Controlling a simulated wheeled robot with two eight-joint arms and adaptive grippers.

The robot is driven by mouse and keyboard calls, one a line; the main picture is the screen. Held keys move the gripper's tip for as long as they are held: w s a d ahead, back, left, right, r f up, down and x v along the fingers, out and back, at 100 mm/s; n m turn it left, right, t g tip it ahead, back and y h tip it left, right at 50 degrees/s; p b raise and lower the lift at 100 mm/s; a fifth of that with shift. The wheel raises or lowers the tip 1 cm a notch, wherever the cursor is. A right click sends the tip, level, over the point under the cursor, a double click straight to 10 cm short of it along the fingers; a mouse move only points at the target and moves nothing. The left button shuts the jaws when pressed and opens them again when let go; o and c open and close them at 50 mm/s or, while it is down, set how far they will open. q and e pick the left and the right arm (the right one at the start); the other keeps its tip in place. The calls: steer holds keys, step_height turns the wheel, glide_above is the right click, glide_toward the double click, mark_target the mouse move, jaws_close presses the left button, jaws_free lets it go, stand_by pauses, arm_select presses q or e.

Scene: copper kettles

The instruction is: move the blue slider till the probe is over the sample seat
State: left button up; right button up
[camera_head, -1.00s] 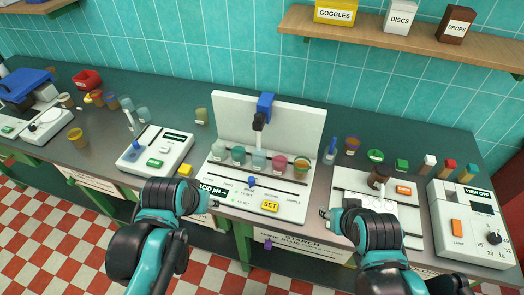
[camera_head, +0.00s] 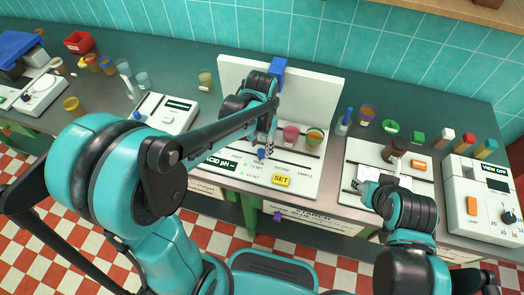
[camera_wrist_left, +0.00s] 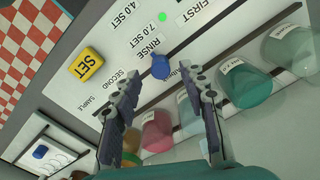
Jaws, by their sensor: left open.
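The blue slider knob (camera_head: 262,154) sits in the slot on the white pH unit (camera_head: 236,172), beside the RINSE label. It also shows in the left wrist view (camera_wrist_left: 160,66), ahead of and between my fingertips. My left gripper (camera_head: 268,139) is open just behind the knob; in the wrist view its fingers (camera_wrist_left: 160,88) stand apart with nothing between them. The blue probe head (camera_head: 277,68) tops the white backboard; the probe below is hidden by my arm. The rightmost cup (camera_head: 315,137) stands towards the SAMPLE label. My right gripper (camera_head: 358,186) is at the unit on the right; its jaw state is unclear.
A pink cup (camera_head: 291,133) stands left of the rightmost cup; the other cups are hidden by my left arm. A yellow SET button (camera_head: 281,180) is in front of the slot. A lamp unit (camera_head: 480,205) stands at the far right.

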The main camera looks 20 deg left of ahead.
mark_target(308, 168)
arm_select(q)
steer(key=shift+f+b, duration=0.4)
steer(key=shift+f, duration=1.1)
jaws_close()
steer(key=d, duration=1.6)
steer(key=shift+s, duration=0.35)
jaws_free()
steer(key=shift+d, duration=0.1)
